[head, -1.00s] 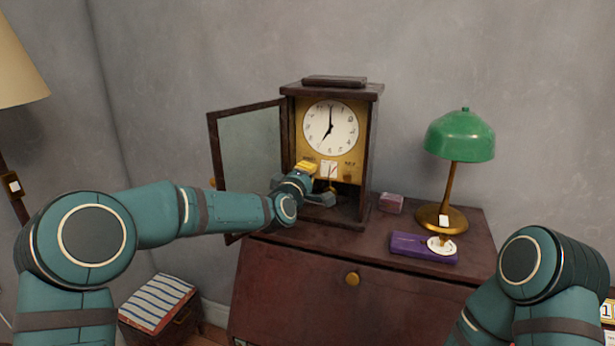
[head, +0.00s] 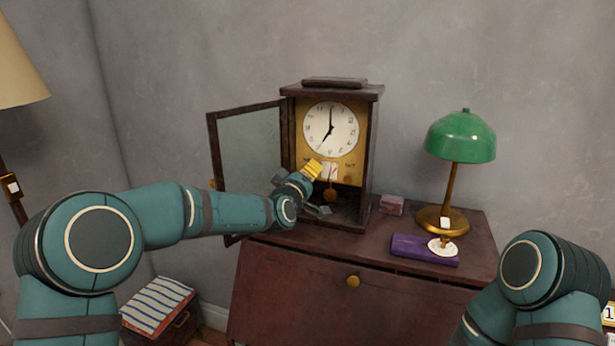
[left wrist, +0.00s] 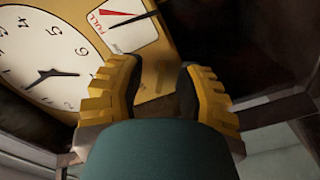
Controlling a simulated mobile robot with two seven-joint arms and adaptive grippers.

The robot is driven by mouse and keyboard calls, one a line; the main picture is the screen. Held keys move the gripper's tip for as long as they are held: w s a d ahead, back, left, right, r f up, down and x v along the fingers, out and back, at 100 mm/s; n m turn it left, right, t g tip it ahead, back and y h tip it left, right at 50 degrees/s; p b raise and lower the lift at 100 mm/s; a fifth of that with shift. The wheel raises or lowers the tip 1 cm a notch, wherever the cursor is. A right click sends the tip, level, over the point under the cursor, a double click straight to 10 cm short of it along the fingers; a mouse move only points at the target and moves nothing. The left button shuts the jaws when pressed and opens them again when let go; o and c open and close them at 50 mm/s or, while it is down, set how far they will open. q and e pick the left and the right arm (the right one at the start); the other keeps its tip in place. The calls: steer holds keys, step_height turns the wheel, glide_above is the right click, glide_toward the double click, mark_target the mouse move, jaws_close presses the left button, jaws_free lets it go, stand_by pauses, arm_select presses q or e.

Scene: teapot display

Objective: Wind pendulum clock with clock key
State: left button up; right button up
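The pendulum clock (head: 374,150) stands on the cabinet with its glass door (head: 250,150) swung open to the left. Its white dial (head: 331,129) sits on a gold plate, with a small gauge card below; the pendulum bob (head: 330,195) hangs lower down. The dial (left wrist: 45,55) and the gauge marked "FULL" (left wrist: 122,22) fill the upper left of the left wrist view. My left gripper (head: 315,170) is at the clock's open front, below the dial. Its yellow fingers (left wrist: 158,90) are apart with no object visible between them. I cannot make out a clock key. My right gripper is out of view.
A green lamp (head: 460,136) stands right of the clock. A striped-top box (head: 157,304) is on the floor, left.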

arm_select(q)
steer(key=shift+s, duration=0.1)
steer(key=v, duration=1.2)
